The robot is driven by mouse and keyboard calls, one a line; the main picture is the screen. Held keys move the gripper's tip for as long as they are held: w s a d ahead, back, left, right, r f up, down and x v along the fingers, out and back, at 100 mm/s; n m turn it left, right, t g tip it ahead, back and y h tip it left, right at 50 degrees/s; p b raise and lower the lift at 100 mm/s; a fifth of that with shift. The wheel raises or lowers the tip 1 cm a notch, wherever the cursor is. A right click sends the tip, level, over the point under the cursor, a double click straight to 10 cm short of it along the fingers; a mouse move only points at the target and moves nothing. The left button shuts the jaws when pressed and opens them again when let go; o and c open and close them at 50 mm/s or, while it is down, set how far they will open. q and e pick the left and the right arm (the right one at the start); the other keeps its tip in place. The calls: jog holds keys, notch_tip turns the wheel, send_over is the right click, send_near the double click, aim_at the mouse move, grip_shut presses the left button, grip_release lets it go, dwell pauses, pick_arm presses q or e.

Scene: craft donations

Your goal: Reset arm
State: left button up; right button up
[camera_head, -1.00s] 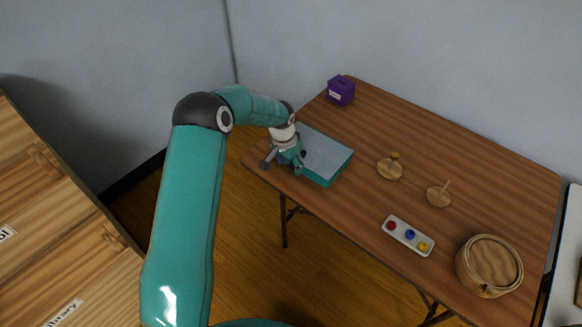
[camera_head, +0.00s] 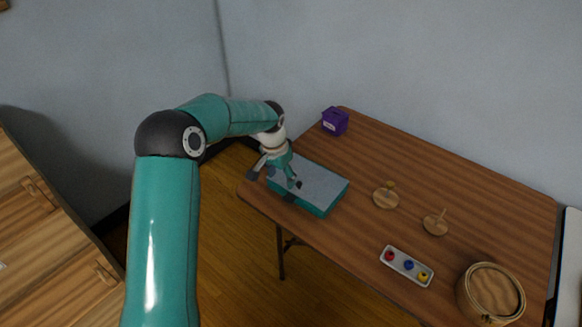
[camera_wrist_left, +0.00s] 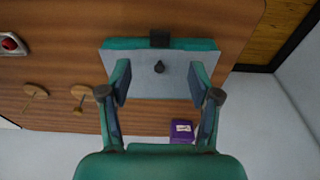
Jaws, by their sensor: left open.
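My left gripper (camera_head: 277,178) hangs over the left end of a teal box with a grey top (camera_head: 318,185) on the wooden table. In the left wrist view my left gripper (camera_wrist_left: 160,108) is open, its two fingers apart and nothing between them. The same box (camera_wrist_left: 160,85) lies beyond the fingertips there, with a small dark knob (camera_wrist_left: 159,67) on its grey face. The head view does not settle whether the fingers touch the box. My right gripper is in neither view.
On the table (camera_head: 420,165) stand a purple box (camera_head: 335,121), two round wooden pieces with pegs (camera_head: 385,198) (camera_head: 435,225), a tray with red, blue and yellow pieces (camera_head: 391,275), and a round wooden basket (camera_head: 466,299). A wooden cabinet (camera_head: 50,235) is at left. The table's middle back is clear.

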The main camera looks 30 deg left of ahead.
pick_arm(q)
jog(key=s+d+f+m+g+h, duration=0.15)
jog(key=s+d+f+g, duration=0.25)
jog(key=s+d+f, duration=0.9)
jog(key=s+d+f+n+t+h, duration=0.2)
jog(key=s+d+f+n, duration=0.2)
jog(key=s+d+f, duration=0.3)
jog(key=shift+s+d+n+t, duration=0.35)
jog(key=shift+s+d+t, duration=0.05)
jog(key=shift+s+d, duration=2.45)
jog(key=shift+f, duration=0.15)
